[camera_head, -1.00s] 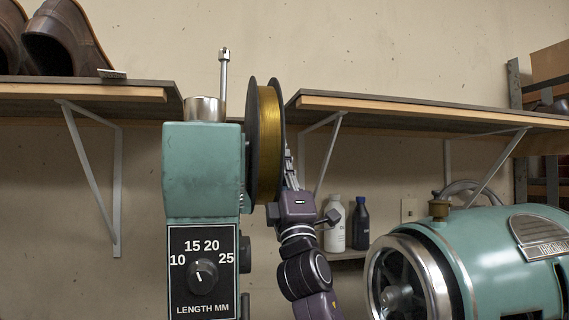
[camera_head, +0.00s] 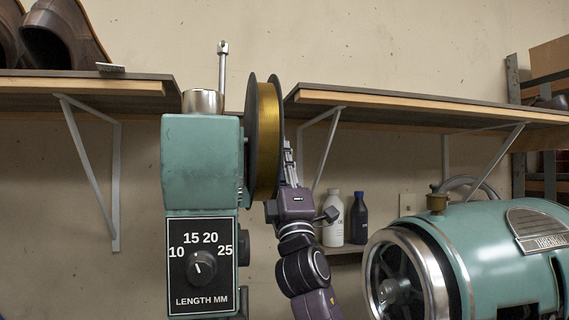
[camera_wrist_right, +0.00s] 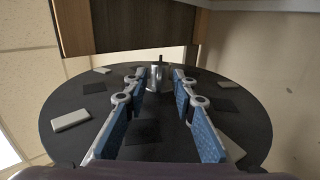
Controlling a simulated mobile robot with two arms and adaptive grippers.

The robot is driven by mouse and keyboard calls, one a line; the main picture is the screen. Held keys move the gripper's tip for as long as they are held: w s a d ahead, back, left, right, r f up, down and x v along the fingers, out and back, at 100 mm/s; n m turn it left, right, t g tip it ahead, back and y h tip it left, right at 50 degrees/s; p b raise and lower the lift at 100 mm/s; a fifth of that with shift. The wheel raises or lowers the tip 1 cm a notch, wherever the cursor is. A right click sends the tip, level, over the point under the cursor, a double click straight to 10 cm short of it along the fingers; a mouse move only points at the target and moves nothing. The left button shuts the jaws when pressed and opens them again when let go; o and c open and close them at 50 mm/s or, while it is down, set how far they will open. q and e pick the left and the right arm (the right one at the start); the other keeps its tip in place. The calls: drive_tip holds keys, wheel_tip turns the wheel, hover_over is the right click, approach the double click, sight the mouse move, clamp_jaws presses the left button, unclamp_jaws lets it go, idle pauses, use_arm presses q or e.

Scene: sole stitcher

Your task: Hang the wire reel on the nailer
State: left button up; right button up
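The green nailer (camera_head: 201,165) stands in the middle of the head view, with a length dial on its front and a metal rod on top. The wire reel (camera_head: 268,140), gold wire between black flanges, is upright against the nailer's right side. In the right wrist view the reel's black outer flange (camera_wrist_right: 230,103) faces me, with a metal stub (camera_wrist_right: 155,78) at its centre. My right gripper (camera_wrist_right: 157,80) is open, its blue-padded fingers apart on either side of the stub, with gaps visible. In the head view its fingers are partly hidden beside the reel. My left gripper is not in view.
Wooden shelves hang on the wall left (camera_head: 90,88) and right (camera_head: 400,108); the right one is close to the reel. Brown shoes (camera_head: 60,38) sit on the left shelf. Two bottles (camera_head: 333,220) and a green machine (camera_head: 480,255) are at the right.

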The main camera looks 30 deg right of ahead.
drive_tip(key=v, duration=1.2)
drive_tip(key=shift+s+r, duration=0.15)
drive_tip(key=shift+r, duration=0.05)
